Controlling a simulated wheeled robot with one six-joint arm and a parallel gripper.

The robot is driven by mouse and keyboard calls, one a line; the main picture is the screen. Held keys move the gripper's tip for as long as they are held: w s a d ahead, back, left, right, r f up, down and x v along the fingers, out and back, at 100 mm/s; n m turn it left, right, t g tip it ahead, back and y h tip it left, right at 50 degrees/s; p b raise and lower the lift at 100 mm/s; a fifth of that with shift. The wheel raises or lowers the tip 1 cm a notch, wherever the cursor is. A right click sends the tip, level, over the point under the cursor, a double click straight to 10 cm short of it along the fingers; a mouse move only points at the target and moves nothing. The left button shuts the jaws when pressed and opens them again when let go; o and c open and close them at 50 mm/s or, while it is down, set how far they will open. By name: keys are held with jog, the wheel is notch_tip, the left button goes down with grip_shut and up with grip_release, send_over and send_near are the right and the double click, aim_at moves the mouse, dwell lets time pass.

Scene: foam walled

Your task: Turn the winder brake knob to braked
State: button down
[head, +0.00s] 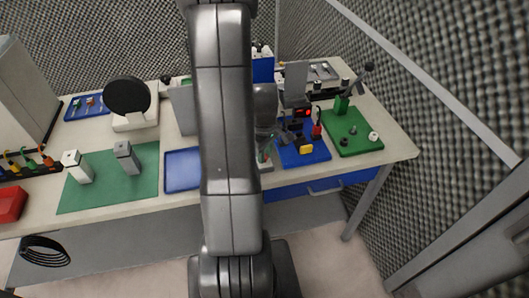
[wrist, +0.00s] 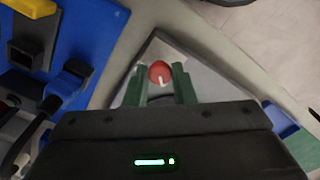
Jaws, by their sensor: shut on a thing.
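A red round knob (wrist: 159,72) with a short pale mark on it sits on a grey plate (wrist: 200,77) in the wrist view. My gripper (wrist: 159,80) has its two green fingers on either side of the knob and is shut on it. The pale mark points toward my gripper's body. I see no readable brake label. In the head view my gripper (head: 265,148) is low over the table's front edge, left of the blue board, and my arm hides most of it and the knob.
A blue board (head: 310,155) with a yellow block stands just right of my gripper, and a green board (head: 355,143) lies beyond it. A blue tray (head: 182,170) is left of my arm. A green mat (head: 100,195) bears two grey blocks. Mesh foam walls close the back and right.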

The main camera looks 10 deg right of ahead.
jog(key=shift+m, duration=0.3)
jog(key=m+b, duration=0.2)
jog(key=m, duration=0.1)
jog(key=shift+m, duration=0.3)
jog(key=m+b, duration=0.2)
jog(key=m, duration=0.2)
jog(key=shift+m, duration=0.3)
jog(key=m+b, duration=0.1)
jog(key=m, duration=0.3)
jog(key=shift+m+b, duration=0.55)
jog(key=shift+m, duration=1.95)
jog(key=shift+r, duration=0.1)
jog(key=c, duration=1.2)
grip_release()
